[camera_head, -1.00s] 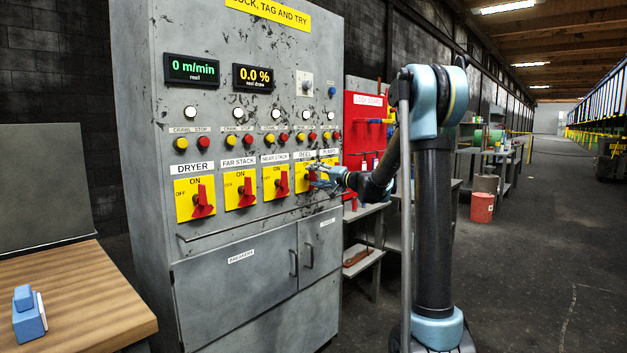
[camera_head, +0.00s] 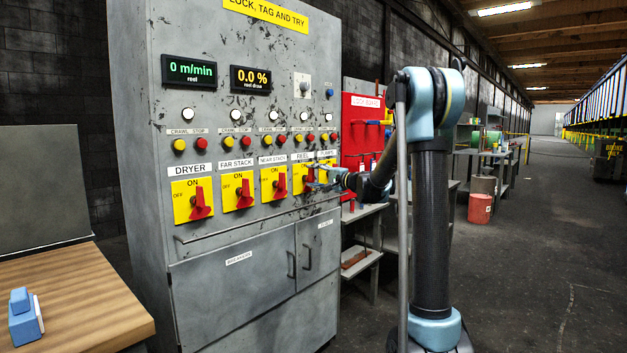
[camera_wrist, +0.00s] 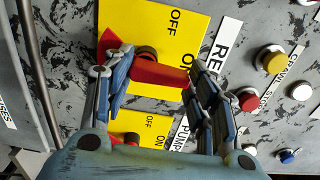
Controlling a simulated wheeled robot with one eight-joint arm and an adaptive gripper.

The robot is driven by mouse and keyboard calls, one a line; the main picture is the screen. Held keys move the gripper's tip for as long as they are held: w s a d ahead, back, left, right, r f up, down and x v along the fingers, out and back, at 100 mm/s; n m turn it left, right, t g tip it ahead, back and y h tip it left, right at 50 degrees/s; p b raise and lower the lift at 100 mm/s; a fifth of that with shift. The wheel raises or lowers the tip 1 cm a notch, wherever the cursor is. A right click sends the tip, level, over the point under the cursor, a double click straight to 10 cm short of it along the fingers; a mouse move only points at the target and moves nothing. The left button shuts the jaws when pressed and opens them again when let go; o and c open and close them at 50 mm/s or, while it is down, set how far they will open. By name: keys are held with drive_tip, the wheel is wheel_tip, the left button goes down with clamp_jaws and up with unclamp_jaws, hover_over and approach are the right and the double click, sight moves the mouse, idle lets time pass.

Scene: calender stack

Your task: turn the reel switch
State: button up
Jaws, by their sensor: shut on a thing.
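The reel switch is a yellow plate (camera_head: 298,181) with a red handle (camera_wrist: 160,74), under the REEL label on the grey cabinet. My gripper (camera_head: 318,184) is at this switch. In the wrist view its two fingers (camera_wrist: 158,66) stand on either side of the red handle and are shut on it. In the head view the fingers hide part of the plate, and the handle's exact angle is hard to tell.
The near stack switch (camera_head: 274,183) is close on the left. The pumps switch (camera_wrist: 138,126) is close on the other side, partly behind my fingers. Crawl and stop buttons (camera_wrist: 270,60) stick out above. A rail (camera_head: 255,222) runs below the switches.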

drive_tip(key=shift+w+d+f, duration=0.1)
drive_tip(key=shift+w+d, duration=0.05)
drive_tip(key=o, duration=1.1)
drive_tip(key=shift+w+f, duration=0.1)
drive_tip(key=v, duration=1.2)
